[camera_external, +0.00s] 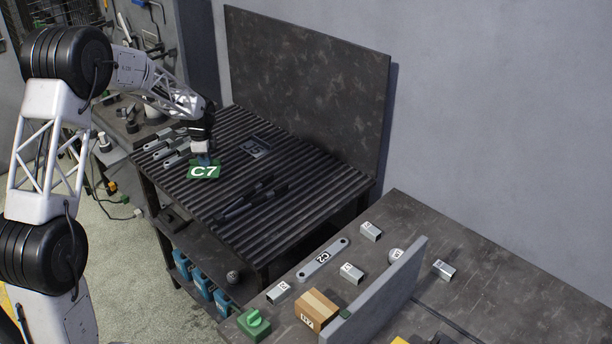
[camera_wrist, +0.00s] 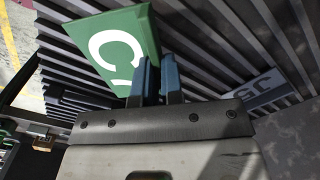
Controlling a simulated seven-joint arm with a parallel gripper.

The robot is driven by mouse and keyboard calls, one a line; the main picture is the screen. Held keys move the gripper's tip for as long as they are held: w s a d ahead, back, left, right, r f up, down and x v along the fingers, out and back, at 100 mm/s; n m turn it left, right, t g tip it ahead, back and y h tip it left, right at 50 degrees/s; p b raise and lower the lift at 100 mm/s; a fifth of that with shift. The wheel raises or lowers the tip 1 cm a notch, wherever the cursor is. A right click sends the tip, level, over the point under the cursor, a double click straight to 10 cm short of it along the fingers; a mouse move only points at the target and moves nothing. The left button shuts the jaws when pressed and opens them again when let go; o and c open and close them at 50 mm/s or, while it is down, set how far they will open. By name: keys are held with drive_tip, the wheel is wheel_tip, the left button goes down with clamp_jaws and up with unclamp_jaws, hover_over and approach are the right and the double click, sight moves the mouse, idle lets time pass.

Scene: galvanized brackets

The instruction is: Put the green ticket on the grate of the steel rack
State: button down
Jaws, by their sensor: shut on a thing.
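The green ticket (camera_external: 204,172) is a flat green card with white "C7" on it. In the external view it is at the left part of the ribbed grate (camera_external: 300,170) of the dark steel rack. My gripper (camera_external: 205,158) is shut on its edge from above. In the wrist view the ticket (camera_wrist: 118,45) sticks out up and left from the blue fingers (camera_wrist: 158,78), over the dark slats. I cannot tell whether the ticket touches the slats.
Several grey metal bars (camera_external: 172,148) lie on the grate left of the ticket. A dark plate (camera_external: 255,147) and dark bars (camera_external: 248,200) lie right of it. A tall back panel (camera_external: 305,85) stands behind. The dark table (camera_external: 405,225) at lower right holds brackets, a carton (camera_external: 316,310) and an upright divider.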

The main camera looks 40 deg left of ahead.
hover_over(221, 156)
drive_tip(key=shift+a+f, duration=0.2)
drive_tip(key=shift+f, duration=0.4)
idle(0.3)
drive_tip(key=shift+f, duration=1.75)
drive_tip(key=shift+f, duration=0.1)
drive_tip(key=c, duration=1.3)
unclamp_jaws()
drive_tip(key=shift+o, duration=0.2)
wheel_tip(221, 156, up, 12)
